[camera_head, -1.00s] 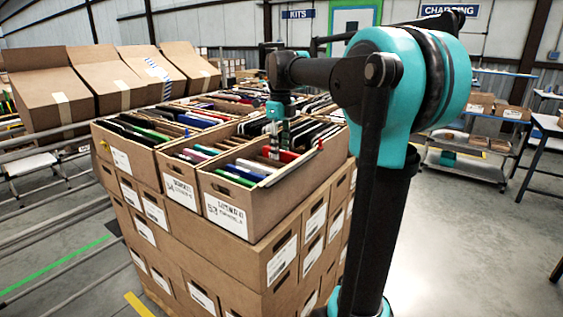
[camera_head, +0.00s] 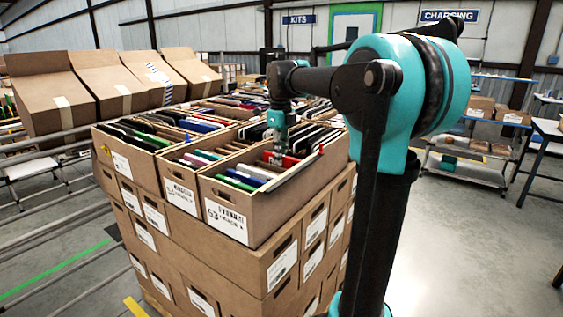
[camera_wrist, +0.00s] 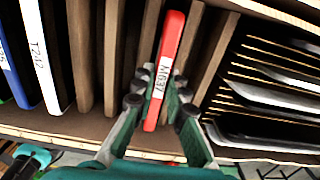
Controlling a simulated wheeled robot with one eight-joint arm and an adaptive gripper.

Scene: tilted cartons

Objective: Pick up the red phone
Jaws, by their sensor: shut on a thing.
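The red phone (camera_wrist: 168,52) stands on edge in a carton slot in the wrist view, with a white label reading M637. My gripper (camera_wrist: 160,105) is shut on it, one finger on each side near its lower end. In the head view my gripper (camera_head: 278,155) reaches down into the front right carton (camera_head: 232,222), and part of the red phone (camera_head: 290,161) shows beside the fingers. The phone still sits between brown dividers (camera_wrist: 198,60).
A white phone (camera_wrist: 43,62) and a blue one (camera_wrist: 14,70) stand left of the dividers. Tilted open cartons (camera_head: 55,92) stand behind at left.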

